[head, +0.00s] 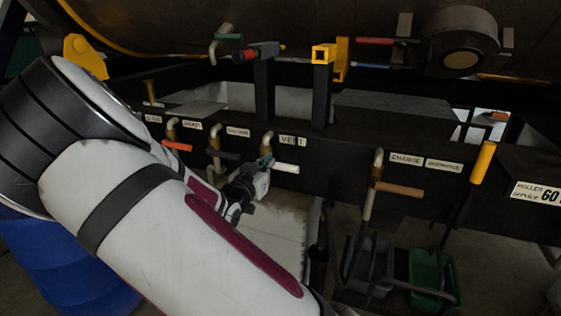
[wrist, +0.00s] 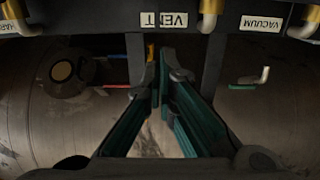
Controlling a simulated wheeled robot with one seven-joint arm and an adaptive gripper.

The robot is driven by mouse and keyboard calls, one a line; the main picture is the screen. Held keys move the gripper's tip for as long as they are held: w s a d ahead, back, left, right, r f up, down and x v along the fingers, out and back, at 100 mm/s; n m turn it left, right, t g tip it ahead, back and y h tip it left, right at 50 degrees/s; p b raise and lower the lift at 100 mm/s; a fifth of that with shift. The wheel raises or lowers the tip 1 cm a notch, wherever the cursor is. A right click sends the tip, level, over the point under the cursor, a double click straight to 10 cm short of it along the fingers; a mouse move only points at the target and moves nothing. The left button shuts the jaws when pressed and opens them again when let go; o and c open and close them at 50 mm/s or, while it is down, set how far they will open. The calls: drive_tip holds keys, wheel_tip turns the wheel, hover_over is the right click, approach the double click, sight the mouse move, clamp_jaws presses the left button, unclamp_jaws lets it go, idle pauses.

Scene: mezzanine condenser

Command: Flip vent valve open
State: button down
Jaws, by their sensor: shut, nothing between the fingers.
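The vent valve (head: 267,145) is a tan-and-pale pipe beside the VENT label (head: 293,141) on the dark rail. A white lever (head: 286,168) sticks out level to the right, below the label. My gripper (head: 264,163) is just below the valve body, at the lever's left end; I cannot tell whether it touches. In the wrist view, my gripper (wrist: 162,65) has its teal fingers together and nothing held. The upside-down VENT label (wrist: 164,20) and the valve's pipe (wrist: 208,14) show at the top edge there. The white lever is not clearly visible in the wrist view.
Orange (head: 177,145) and black (head: 224,155) levers hang to the left. A large dark tank (head: 330,15) is above. A green bin (head: 432,278) stands below.

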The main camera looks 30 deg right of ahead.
hover_over(278, 164)
drive_tip(key=s, duration=0.4)
drive_tip(key=shift+w+a+f+p, duration=0.1)
drive_tip(key=shift+f+p, duration=0.1)
drive_tip(key=shift+f, duration=0.55)
drive_tip(key=shift+w+f+p, duration=0.15)
drive_tip(key=shift+f+p, duration=0.1)
drive_tip(key=shift+f, duration=0.5)
drive_tip(key=shift+w+a+f+p, duration=0.1)
drive_tip(key=shift+f+p, duration=0.1)
drive_tip(key=shift+f, duration=0.55)
